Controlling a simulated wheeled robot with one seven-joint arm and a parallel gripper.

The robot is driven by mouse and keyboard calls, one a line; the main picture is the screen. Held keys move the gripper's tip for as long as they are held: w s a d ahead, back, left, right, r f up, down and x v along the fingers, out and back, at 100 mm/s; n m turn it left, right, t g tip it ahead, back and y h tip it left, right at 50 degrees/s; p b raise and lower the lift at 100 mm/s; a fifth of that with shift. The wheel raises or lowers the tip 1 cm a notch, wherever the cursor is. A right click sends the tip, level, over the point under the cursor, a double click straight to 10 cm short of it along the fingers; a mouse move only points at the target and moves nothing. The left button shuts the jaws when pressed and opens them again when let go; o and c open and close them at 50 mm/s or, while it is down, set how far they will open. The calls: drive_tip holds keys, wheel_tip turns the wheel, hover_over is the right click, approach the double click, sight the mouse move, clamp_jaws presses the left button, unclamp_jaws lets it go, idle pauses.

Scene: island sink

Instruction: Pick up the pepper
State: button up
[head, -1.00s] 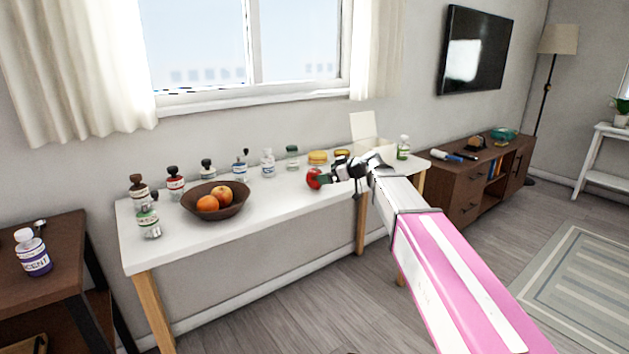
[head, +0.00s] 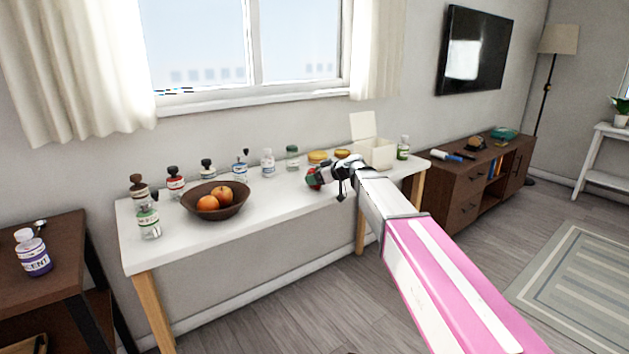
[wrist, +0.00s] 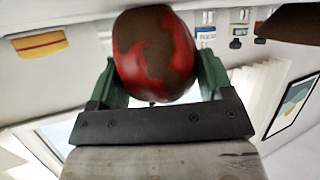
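The likely pepper is a round red item with dark brown patches (wrist: 155,55), large at the top middle of the wrist view. In the head view only a bit of its red side (head: 313,178) shows on the white table, partly hidden by my gripper. My gripper (head: 318,176) reaches in from the right at its level. In the wrist view my gripper's green fingers (wrist: 160,78) stand apart, one on each side of the red item. The item covers their inner faces, so I cannot tell whether they press on it.
A brown bowl with oranges (head: 240,203) and several bottles stand on the left of the white table (head: 160,262). Yellow items (head: 318,157) and a white open box (head: 381,155) stand behind my gripper.

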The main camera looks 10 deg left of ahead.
sight(315, 170)
idle(0.3)
drive_tip(key=shift+r, duration=0.5)
drive_tip(key=r, duration=0.3)
drive_tip(key=shift+s+a+r, duration=0.15)
drive_tip(key=shift+a+r, duration=0.05)
drive_tip(key=shift+r, duration=0.1)
drive_tip(key=s+a+r, duration=0.5)
drive_tip(key=a+r, duration=0.1)
drive_tip(key=a, duration=0.3)
drive_tip(key=shift+s+a+r, duration=0.2)
drive_tip(key=shift+s+a, duration=0.05)
drive_tip(key=shift+a, duration=0.15)
